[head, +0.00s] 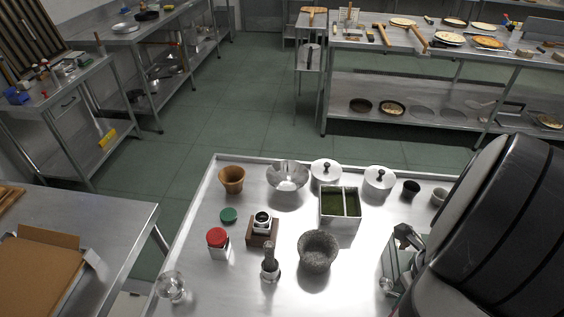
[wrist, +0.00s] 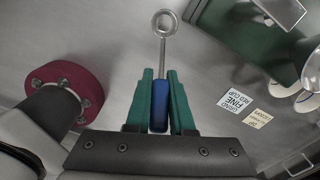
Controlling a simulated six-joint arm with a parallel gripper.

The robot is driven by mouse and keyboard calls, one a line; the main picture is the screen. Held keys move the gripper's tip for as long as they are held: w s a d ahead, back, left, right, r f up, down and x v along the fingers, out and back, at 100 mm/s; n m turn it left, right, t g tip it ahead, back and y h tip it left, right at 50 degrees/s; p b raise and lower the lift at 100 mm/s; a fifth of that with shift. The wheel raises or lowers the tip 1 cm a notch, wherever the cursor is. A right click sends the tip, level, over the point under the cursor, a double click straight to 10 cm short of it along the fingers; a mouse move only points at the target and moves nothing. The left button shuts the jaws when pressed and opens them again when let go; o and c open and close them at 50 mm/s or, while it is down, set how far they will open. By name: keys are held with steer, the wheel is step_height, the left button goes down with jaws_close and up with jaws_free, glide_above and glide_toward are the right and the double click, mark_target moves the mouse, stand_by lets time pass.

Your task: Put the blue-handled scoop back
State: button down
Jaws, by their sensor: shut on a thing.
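The blue-handled scoop (wrist: 160,104) is in the wrist view. Its blue handle lies between the two green fingers of my gripper (wrist: 160,76), which are shut on it. A thin metal shaft runs up from the handle to a small round metal bowl that points away from my gripper. The scoop appears held above a grey metal surface; I cannot tell how high. In the head view my dark arm fills the right side, and I cannot make out the scoop or the fingertips there.
In the wrist view, a green box-like thing (wrist: 235,35) is at upper right, printed labels (wrist: 237,103) lie right of the fingers, and a dark red disc (wrist: 75,80) is left. In the head view, a stone mortar (head: 317,252) and a two-part container (head: 340,222) stand on the steel table.

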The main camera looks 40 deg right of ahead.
steer(key=w+f, duration=0.2)
steer(key=w+d+f, duration=0.1)
steer(key=w+f, duration=0.1)
steer(key=f, duration=0.1)
steer(key=w+f, duration=0.2)
steer(key=f, duration=0.1)
steer(key=shift+w+d+f, duration=0.1)
steer(key=shift+w+d, duration=0.05)
steer(key=shift+w, duration=0.25)
steer(key=shift+f, duration=0.1)
steer(key=c, duration=0.8)
jaws_free()
step_height(320, 180, up, 12)
steer(key=shift+r, duration=0.2)
